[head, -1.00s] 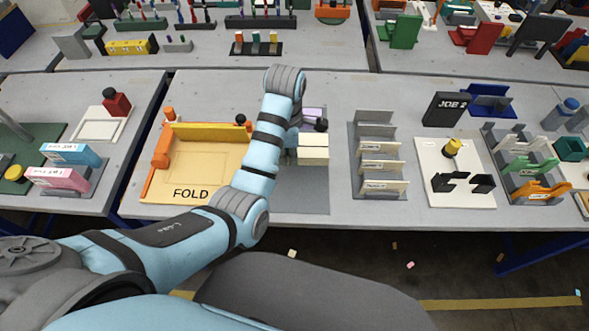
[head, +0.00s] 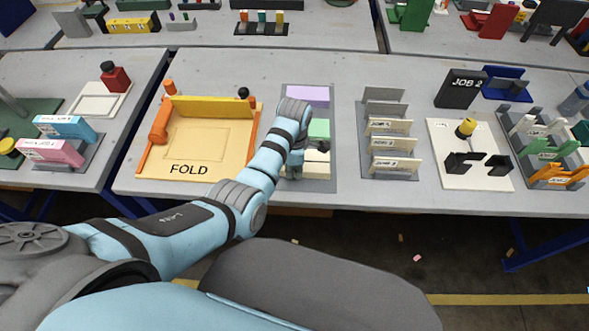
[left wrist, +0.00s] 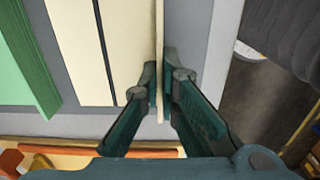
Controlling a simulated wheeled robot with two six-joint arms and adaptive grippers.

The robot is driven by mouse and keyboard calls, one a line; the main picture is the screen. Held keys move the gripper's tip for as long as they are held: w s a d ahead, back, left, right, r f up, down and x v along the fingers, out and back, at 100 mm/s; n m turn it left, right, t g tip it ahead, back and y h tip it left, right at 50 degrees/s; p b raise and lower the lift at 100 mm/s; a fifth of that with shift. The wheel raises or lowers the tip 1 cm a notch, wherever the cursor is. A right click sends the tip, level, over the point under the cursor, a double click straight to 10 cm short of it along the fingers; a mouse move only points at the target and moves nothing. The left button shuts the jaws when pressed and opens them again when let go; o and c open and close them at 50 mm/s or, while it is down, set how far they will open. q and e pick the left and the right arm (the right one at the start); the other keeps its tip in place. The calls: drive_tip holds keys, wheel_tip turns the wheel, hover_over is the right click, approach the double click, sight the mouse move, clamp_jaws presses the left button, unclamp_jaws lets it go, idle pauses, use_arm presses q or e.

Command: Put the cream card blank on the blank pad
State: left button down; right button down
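The cream card blanks (head: 317,170) lie at the near end of a grey mat, with green (head: 319,128) and purple (head: 307,94) blanks behind them. My left gripper (head: 293,171) is over the left side of the cream ones, and its arm hides part of them. In the left wrist view the gripper (left wrist: 161,72) has its fingers close together on both sides of a thin cream card edge (left wrist: 159,105). Wider cream surfaces (left wrist: 80,45) lie left of it. The tan board marked FOLD (head: 192,152) has a faint rectangle outline. My right gripper is not in view.
The FOLD board has an orange frame and a yellow bar (head: 212,107) at its back. A grey rack (head: 388,172) with upright cards stands right of the mat. A white board (head: 466,166) with black holders is farther right. The table's front edge is close to the cream blanks.

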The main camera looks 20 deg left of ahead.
use_arm(q)
drive_tip(key=c, duration=1.8)
unclamp_jaws()
drive_tip(key=shift+w, duration=0.1)
wheel_tip(320, 180, up, 12)
drive_tip(key=p, duration=0.3)
drive_tip(key=shift+r, duration=0.15)
